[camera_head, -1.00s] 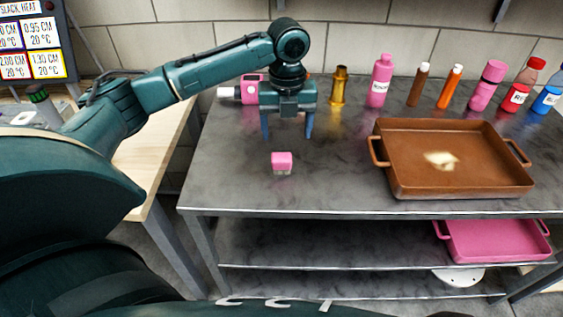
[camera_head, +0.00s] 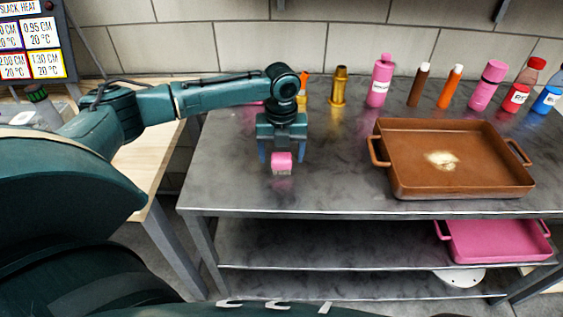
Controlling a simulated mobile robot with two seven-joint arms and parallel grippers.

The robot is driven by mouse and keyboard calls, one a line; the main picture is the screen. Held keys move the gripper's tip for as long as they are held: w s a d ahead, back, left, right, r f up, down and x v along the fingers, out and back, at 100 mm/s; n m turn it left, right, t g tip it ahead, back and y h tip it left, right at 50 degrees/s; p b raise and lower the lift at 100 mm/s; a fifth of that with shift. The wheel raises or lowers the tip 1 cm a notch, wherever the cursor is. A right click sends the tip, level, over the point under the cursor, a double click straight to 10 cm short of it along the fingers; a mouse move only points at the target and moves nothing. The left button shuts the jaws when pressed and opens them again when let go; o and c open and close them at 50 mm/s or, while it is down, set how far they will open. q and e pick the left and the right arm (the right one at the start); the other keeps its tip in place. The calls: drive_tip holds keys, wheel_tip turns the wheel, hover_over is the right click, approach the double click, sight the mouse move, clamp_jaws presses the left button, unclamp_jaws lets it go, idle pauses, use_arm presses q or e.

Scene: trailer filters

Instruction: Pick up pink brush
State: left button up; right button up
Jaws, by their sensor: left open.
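The pink brush (camera_head: 281,162) is a small pink block with a pale lower edge. It sits on the dark metal table (camera_head: 230,185), left of the brown tray. My left gripper (camera_head: 280,160) is open and points down over the brush. One blue finger shows to the left of the brush and one to the right, with the brush in front of or between them. I cannot tell whether the fingers touch it. My right gripper is not in view.
A brown tray (camera_head: 385,178) with a pale patch inside stands to the right. A brass bottle (camera_head: 339,88), a pink bottle (camera_head: 380,82) and several others line the back. A pink tray (camera_head: 495,242) is on the lower shelf. The table's front left is clear.

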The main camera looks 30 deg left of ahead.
sight(282, 156)
use_arm(q)
drive_tip(key=shift+f, duration=0.95)
drive_tip(key=shift+c, duration=0.2)
drive_tip(key=c, duration=1)
wheel_tip(282, 156, up, 10)
drive_tip(key=shift+r, duration=0.1)
drive_tip(key=shift+c, duration=0.2)
drive_tip(key=o, duration=0.5)
drive_tip(key=c, duration=0.4)
